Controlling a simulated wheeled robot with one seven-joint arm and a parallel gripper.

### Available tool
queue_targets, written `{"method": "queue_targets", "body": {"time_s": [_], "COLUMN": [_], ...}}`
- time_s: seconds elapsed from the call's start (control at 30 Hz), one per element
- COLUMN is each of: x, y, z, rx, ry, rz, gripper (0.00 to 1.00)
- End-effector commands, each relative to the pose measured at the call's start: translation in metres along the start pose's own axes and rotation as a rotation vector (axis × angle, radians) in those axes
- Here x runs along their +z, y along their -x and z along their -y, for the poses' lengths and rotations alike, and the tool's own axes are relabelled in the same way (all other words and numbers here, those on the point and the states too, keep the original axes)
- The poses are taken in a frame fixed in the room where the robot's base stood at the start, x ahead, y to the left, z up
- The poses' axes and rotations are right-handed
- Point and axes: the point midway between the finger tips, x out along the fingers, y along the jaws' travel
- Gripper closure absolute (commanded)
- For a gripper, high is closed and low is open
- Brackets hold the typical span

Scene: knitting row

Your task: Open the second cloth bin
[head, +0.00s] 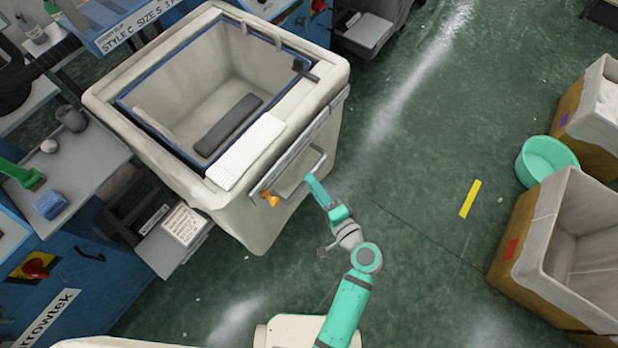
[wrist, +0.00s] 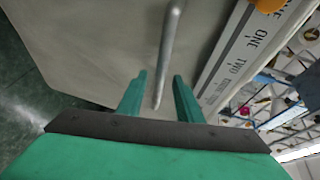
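A large cream cloth bin (head: 225,210) stands at the upper left of the head view, its top open. I cannot tell whether it counts as the second one. Its right-facing side carries a grey metal bar handle (head: 322,158), which also shows in the wrist view (wrist: 172,35). My gripper (head: 310,178) is at this handle. In the wrist view its two teal fingers (wrist: 160,82) are apart, with the bar's end between them and visible gaps on both sides. An orange knob (head: 270,199) sits left of the handle. A printed label strip (wrist: 235,60) runs beside the bar.
A dark grey block (head: 227,124) lies inside the cream bin, and a white block (head: 245,152) lies on its rim. Brown bins (head: 518,235) with cream liners and a mint tub (head: 545,158) stand at right. Blue machines (head: 85,275) stand left. Green floor between is mostly clear.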

Motion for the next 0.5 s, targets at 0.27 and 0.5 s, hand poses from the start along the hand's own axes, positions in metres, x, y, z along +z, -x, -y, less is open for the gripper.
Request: {"method": "queue_targets", "body": {"time_s": [0.27,0.5], "x": [0.0,0.001], "y": [0.05,0.069], "z": [-0.001,0.0], "rx": [0.001,0.0], "ry": [-0.001,0.0], "rz": [-0.002,0.0], "gripper": [0.67,0.67]}}
